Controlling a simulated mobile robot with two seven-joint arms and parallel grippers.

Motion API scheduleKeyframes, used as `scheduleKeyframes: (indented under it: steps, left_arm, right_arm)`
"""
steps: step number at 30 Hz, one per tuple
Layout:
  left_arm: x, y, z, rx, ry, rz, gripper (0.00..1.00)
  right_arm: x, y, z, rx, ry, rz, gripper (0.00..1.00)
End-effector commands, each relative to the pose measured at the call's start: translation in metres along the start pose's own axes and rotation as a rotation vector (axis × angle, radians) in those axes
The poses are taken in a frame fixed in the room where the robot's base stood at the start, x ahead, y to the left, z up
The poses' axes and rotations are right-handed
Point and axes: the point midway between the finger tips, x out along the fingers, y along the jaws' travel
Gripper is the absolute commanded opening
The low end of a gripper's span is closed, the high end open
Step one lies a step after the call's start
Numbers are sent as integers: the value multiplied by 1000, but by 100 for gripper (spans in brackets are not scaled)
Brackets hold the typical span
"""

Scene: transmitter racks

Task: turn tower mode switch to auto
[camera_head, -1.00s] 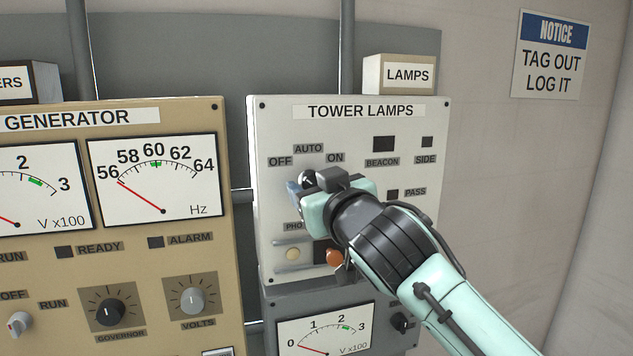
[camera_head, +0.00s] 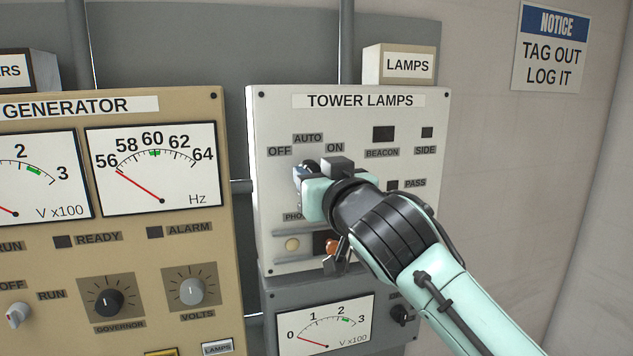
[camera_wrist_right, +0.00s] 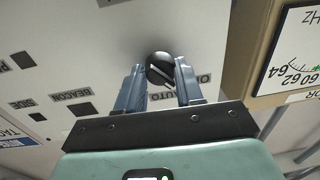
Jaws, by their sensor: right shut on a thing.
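The tower mode switch is a black round knob (camera_wrist_right: 160,70) with a white pointer line, on the pale TOWER LAMPS panel (camera_head: 270,115). Its OFF, AUTO and ON labels stand above it in the head view. My right gripper (camera_head: 304,176) is at the knob and hides most of it there. In the right wrist view my right gripper's (camera_wrist_right: 159,84) two blue fingers lie on either side of the knob, shut on it. The pointer line slants toward the lower right there, on the side of the OFF label; its exact setting is hard to read. My left gripper is not in view.
The tan GENERATOR panel (camera_head: 228,220) stands to the left. A meter panel (camera_head: 325,325) is below.

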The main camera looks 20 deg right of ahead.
Motion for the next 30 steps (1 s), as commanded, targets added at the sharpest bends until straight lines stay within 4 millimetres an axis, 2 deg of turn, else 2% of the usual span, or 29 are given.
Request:
scheduleKeyframes:
  steps: [6,18,30]
  left_arm:
    - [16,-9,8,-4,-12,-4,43]
    - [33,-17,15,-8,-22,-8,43]
    - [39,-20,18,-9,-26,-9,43]
  right_arm:
    - [0,-1,2,195,16,0,6]
    - [-1,-1,0,515,35,3,6]
    - [-1,0,-1,667,45,6,6]
